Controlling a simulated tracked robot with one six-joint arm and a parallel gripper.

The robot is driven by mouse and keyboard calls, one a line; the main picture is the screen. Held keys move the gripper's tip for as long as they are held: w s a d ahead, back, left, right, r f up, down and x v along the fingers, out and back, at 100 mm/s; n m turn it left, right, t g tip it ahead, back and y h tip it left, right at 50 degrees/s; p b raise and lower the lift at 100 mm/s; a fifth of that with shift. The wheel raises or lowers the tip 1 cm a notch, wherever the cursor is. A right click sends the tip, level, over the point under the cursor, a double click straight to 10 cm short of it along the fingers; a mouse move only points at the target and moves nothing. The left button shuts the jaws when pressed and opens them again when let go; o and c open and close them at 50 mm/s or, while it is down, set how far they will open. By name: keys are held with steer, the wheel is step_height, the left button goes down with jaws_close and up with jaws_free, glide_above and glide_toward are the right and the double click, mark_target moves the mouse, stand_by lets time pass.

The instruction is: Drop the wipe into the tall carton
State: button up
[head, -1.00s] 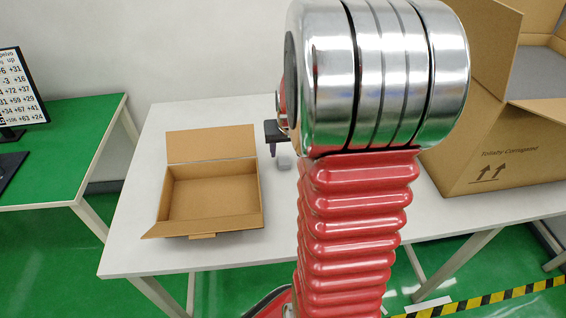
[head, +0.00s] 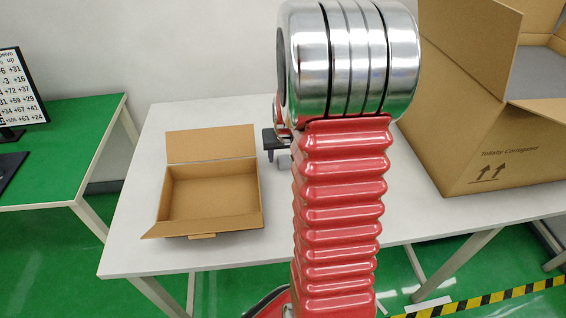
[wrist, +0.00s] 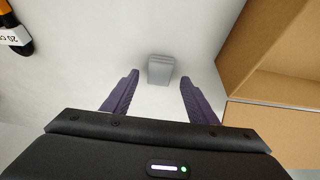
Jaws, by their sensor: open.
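A small grey block, which looks like the folded wipe (wrist: 160,69), stands on the white table just beyond my fingertips, lined up between them in the wrist view. In the head view a bit of the wipe (head: 284,161) shows beside my arm, partly hidden. My gripper (wrist: 158,86) is open and empty, its two purple fingers apart and not touching the wipe. In the head view my gripper (head: 269,144) is mostly hidden behind my arm. The tall carton (head: 470,135) stands open on the right of the table, with its flaps spread and arrows printed on its side.
A low open carton (head: 210,222) sits on the left part of the table (head: 130,245); its wall (wrist: 285,60) is right of my fingers in the wrist view. An orange and black object (wrist: 12,30) lies at the wrist view's upper left. A green desk with a screen stands left.

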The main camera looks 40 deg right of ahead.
steer(key=shift+x, duration=0.8)
steer(key=c, duration=1.2)
steer(key=shift+r, duration=0.1)
step_height(320, 180, up, 10)
stand_by(0.4)
